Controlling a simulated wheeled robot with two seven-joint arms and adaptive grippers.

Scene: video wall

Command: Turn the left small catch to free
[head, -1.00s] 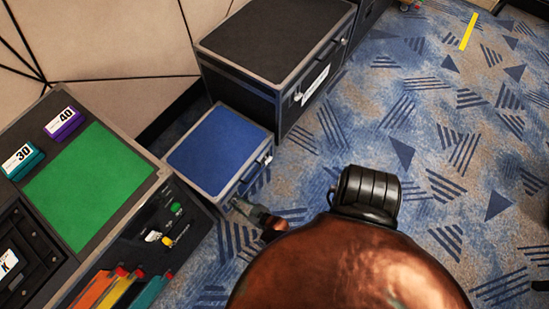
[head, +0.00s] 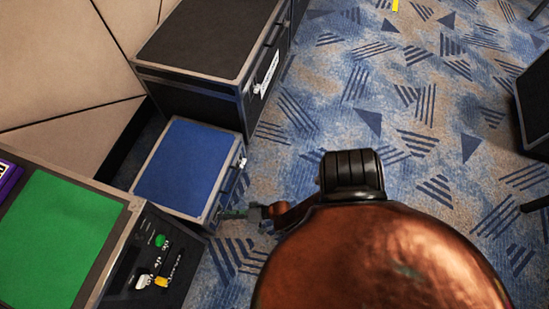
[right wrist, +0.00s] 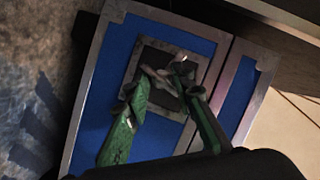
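The small blue-topped case (head: 190,170) stands on the carpet in the head view, its front facing right. My right gripper (head: 232,214) is at the near end of that front, partly hidden by my copper arm. In the right wrist view the left small catch (right wrist: 160,74) is a silvery turn piece on a dark recessed plate in the blue front. My right gripper (right wrist: 157,82) has its two green fingers apart, tips at either side of the catch. Whether they touch it I cannot tell. Another catch (head: 243,162) shows farther along the case. My left gripper is not in view.
A larger black case (head: 205,45) stands behind the blue one. Carpet (head: 400,130) is open to the right; dark furniture stands at the right edge.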

